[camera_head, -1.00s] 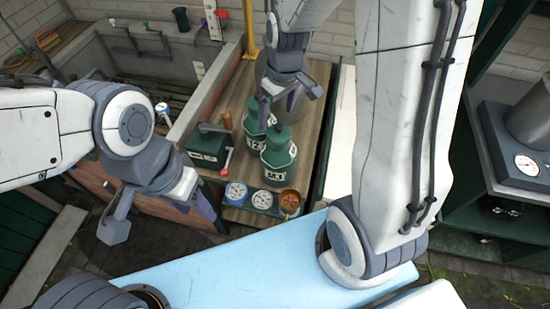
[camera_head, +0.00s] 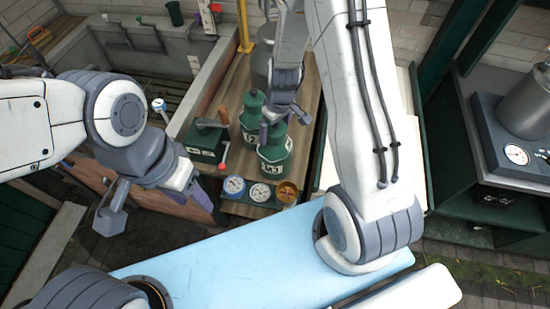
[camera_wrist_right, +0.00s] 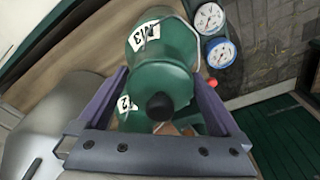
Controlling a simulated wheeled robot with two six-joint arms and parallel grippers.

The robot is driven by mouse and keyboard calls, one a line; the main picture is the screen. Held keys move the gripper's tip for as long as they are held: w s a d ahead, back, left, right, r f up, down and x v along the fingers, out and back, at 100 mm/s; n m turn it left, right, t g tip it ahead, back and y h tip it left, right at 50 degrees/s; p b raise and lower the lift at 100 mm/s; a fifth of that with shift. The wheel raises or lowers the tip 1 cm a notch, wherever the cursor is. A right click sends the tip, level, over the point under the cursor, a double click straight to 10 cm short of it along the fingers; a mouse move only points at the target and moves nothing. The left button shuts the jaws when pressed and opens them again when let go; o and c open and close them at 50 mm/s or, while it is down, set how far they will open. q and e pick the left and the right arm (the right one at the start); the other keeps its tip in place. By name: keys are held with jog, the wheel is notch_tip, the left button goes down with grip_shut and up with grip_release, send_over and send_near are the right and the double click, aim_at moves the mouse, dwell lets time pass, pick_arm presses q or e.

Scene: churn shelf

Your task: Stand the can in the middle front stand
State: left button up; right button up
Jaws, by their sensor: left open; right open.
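A green can (camera_head: 274,155) with a white label reading like M3 stands upright on the wooden shelf. A second green can (camera_head: 251,112) stands just behind it. My right gripper (camera_head: 285,125) is open over the cans. In the right wrist view, its two fingers (camera_wrist_right: 160,76) lie either side of the green M3 can (camera_wrist_right: 150,75), whose dark knob shows; contact is not clear. Part of another numbered label shows below it. My left gripper (camera_head: 155,210) is open and empty, left of the shelf. I cannot make out the middle front stand.
Two dials (camera_head: 259,192) and a copper-coloured round piece (camera_head: 287,193) sit at the shelf's front edge. A green box with a red-knobbed crank (camera_head: 204,140) stands left of the cans. A large grey metal vessel (camera_wrist_right: 45,130) is close beside the right gripper.

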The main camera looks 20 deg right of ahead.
grip_shut()
jog(key=shift+w, duration=0.1)
jog(key=shift+r, duration=0.1)
